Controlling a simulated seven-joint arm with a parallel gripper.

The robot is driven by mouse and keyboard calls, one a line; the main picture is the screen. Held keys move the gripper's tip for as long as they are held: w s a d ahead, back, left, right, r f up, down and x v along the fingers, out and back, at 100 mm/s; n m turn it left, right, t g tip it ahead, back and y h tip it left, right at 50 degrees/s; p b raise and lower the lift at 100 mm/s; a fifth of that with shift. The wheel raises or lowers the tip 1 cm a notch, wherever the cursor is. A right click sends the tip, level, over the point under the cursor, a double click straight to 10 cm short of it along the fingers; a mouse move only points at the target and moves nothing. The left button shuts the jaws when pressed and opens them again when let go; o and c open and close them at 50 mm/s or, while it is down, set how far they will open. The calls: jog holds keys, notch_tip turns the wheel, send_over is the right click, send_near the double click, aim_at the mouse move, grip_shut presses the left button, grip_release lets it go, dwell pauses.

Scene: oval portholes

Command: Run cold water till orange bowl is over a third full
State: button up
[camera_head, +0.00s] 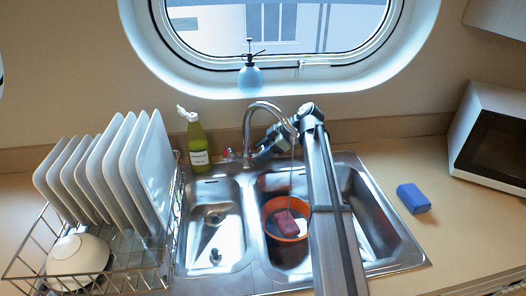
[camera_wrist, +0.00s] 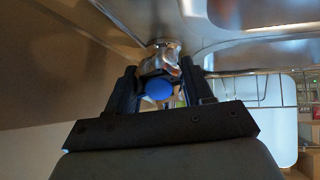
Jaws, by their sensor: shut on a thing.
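The orange bowl (camera_head: 270,232) sits in the right sink basin under the tap, with a pink sponge (camera_head: 287,223) in it. The curved metal tap (camera_head: 247,125) arches over the basin. A thin pale line, apparently running water, drops from its spout toward the bowl. The water level cannot be made out. My gripper (camera_head: 258,154) is at the tap's base, on its right side. In the wrist view my gripper (camera_wrist: 160,88) is shut on the blue tap knob (camera_wrist: 159,90). A red-marked knob (camera_head: 227,153) is on the tap's left side.
My arm crosses the right basin. The left basin (camera_head: 205,240) holds a small dark item near its drain. A rack with white plates (camera_head: 150,170) and a white bowl (camera_head: 78,258) stands left. A blue sponge (camera_head: 413,198) lies right, near a microwave (camera_head: 495,140).

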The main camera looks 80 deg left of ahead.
jog(key=shift+m, duration=1.3)
jog(key=o, duration=1)
jog(key=shift+c, duration=0.2)
jog(key=v, duration=1.4)
jog(key=shift+f, duration=0.15)
